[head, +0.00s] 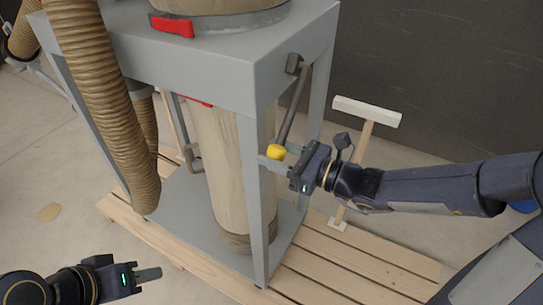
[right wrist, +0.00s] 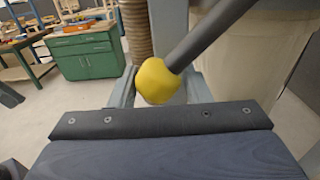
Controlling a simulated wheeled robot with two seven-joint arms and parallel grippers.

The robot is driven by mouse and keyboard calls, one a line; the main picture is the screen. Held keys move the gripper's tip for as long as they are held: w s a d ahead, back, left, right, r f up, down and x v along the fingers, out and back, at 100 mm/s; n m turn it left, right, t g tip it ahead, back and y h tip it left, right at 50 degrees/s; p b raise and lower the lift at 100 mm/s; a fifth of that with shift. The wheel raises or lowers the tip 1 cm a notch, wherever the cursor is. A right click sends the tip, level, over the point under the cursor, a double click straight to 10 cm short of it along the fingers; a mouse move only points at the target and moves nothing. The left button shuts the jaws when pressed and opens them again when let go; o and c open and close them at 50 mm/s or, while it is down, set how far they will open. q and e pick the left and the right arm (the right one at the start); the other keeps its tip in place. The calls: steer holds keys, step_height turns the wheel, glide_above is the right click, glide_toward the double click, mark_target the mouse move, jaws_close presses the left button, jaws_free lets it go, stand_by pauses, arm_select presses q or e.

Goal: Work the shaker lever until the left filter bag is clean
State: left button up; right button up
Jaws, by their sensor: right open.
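The shaker lever (head: 292,105) is a dark bar hanging from a pivot on the side of the grey frame. Its yellow ball knob (head: 276,152) is at the lower end, and it also shows in the right wrist view (right wrist: 157,81). My right gripper (head: 282,163) is open at the knob; I cannot tell whether they touch. A tan bag (head: 222,165) hangs inside the frame, and the bottom of another tan bag (head: 215,5) shows above a band with a red clip. Most of the upper bag is out of view. My left gripper (head: 138,276) is low at left, away from the machine.
A brown ribbed hose (head: 100,90) runs down the frame's left side. The grey frame (head: 210,75) stands on a slatted wooden pallet (head: 345,262). A white-topped wooden T-shaped tool (head: 367,112) stands behind my right arm. A green cabinet (right wrist: 88,52) is in the background.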

steer(key=shift+w+d+f, duration=0.15)
steer(key=shift+w+f, duration=0.1)
steer(key=shift+f, duration=0.15)
steer(key=shift+r, duration=0.1)
steer(key=w+d+f, duration=0.1)
steer(key=w, duration=0.1)
steer(key=w+d+f+b, duration=0.1)
steer(key=w+f, duration=0.1)
steer(key=shift+d, duration=0.35)
steer(key=w, duration=0.1)
steer(key=w+d+f, duration=0.1)
steer(key=w+d, duration=0.1)
steer(key=shift+f+b, duration=0.25)
steer(key=shift+b, duration=0.05)
stand_by(0.7)
